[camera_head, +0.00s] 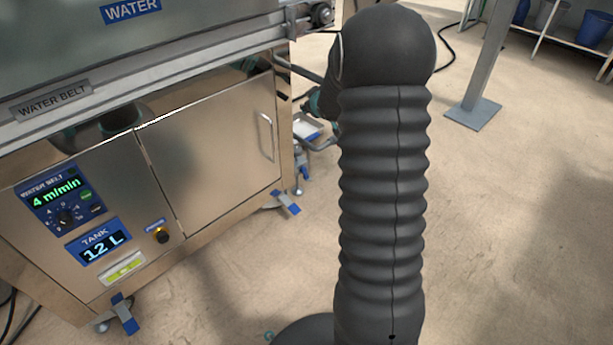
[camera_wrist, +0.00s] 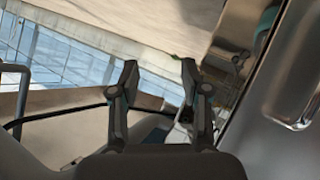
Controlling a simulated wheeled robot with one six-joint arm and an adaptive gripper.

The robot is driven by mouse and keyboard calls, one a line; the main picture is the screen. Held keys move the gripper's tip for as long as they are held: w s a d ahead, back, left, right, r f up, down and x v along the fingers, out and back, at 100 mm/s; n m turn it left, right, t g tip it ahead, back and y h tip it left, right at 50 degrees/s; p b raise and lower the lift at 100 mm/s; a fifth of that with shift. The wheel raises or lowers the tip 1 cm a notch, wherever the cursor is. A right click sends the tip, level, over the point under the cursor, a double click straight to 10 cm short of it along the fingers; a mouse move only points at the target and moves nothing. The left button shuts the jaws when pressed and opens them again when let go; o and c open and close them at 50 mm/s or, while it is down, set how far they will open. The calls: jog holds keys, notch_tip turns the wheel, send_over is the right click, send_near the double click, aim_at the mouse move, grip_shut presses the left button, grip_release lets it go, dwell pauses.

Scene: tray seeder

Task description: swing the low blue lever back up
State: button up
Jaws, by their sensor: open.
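Two low blue levers show at the feet of the steel machine in the head view, one at its right corner (camera_head: 287,202) and one at its front left (camera_head: 124,315). Both sit close to the floor at casters. I cannot tell which one the task means. My gripper (camera_wrist: 159,70) is open in the wrist view, with its two fingers apart and nothing between them. No blue lever is clear in the wrist view. In the head view the gripper is mostly hidden behind my dark ribbed arm.
The machine's steel cabinet door (camera_head: 220,150) has a vertical handle (camera_head: 265,136). A control panel (camera_head: 65,200) is on its left. A grey post (camera_head: 487,70) stands on a floor plate at the right. Open floor lies right of my arm.

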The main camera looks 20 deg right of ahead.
jog(key=w+d+f+n+t+y, duration=0.1)
jog(key=w+d+f, duration=0.1)
jog(key=f, duration=0.3)
jog(key=w+d+f+y, duration=0.1)
jog(key=w+d+f, duration=0.15)
jog(key=f, duration=0.25)
jog(key=n+t+y+p, duration=0.2)
jog(key=t+y+p, duration=0.15)
jog(key=y, duration=0.25)
send_near(307, 178)
jog(key=shift+t, duration=0.25)
jog(key=b+x, duration=0.1)
jog(key=x, duration=0.7)
jog(key=shift+w+f, duration=0.15)
jog(key=shift+w, duration=0.2)
grip_shut()
